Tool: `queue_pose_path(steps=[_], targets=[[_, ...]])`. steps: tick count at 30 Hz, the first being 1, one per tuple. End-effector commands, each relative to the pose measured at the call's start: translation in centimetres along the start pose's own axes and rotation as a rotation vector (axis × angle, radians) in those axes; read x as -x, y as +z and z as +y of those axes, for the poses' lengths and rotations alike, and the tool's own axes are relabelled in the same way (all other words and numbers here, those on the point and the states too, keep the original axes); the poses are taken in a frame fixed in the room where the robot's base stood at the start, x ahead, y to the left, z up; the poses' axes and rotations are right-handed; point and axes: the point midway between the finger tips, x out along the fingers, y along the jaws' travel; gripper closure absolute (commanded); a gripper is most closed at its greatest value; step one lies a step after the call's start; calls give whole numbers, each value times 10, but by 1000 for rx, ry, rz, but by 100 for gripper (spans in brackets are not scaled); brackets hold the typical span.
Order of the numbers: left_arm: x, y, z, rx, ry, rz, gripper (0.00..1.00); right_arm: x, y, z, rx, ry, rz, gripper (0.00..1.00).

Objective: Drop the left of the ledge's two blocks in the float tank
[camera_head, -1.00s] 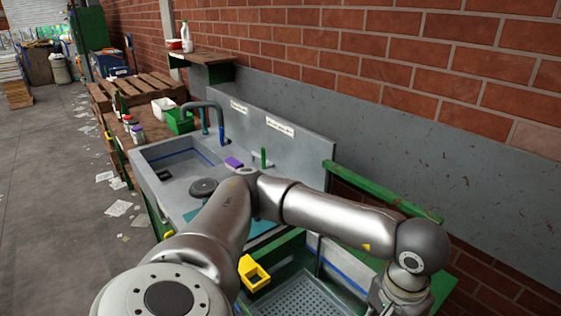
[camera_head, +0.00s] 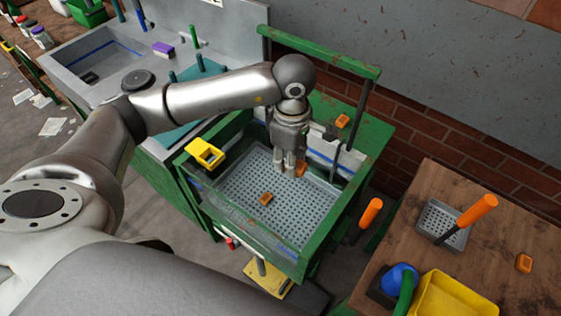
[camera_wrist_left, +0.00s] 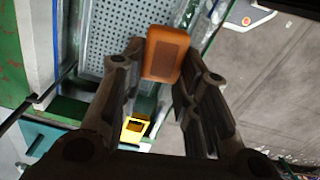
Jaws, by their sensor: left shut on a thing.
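My left gripper (camera_head: 291,165) points down over the float tank (camera_head: 228,242), a green-framed basin with a grey perforated bottom. It is shut on an orange block (camera_head: 301,169). In the left wrist view the block (camera_wrist_left: 166,52) sits between the fingertips, with the perforated bottom behind it. Another orange block (camera_head: 342,121) lies on the green ledge (camera_head: 378,140) behind the tank. One more orange block (camera_head: 265,198) lies on the tank's perforated bottom. My right gripper is not in view.
A yellow holder (camera_head: 205,153) hangs on the tank's left rim. A wooden table (camera_head: 440,195) at right bears a small grey tray (camera_head: 440,222), an orange block (camera_head: 524,263), a blue object (camera_head: 398,279) and a yellow bin (camera_head: 450,297). A sink (camera_head: 105,55) stands at upper left.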

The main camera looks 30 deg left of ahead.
Motion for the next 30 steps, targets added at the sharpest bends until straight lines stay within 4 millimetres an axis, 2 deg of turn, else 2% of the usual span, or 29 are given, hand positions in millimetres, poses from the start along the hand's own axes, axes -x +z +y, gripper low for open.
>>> queue_pose_path(steps=[10,21,25,30], targets=[[-28,-11,18,736,-4,0,87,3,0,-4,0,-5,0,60],[-64,-29,27,1492,-3,1,87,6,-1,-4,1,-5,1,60],[-72,-34,28,1674,-2,0,87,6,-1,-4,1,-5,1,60],[-78,-37,28,1796,-1,0,87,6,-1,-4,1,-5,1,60]])
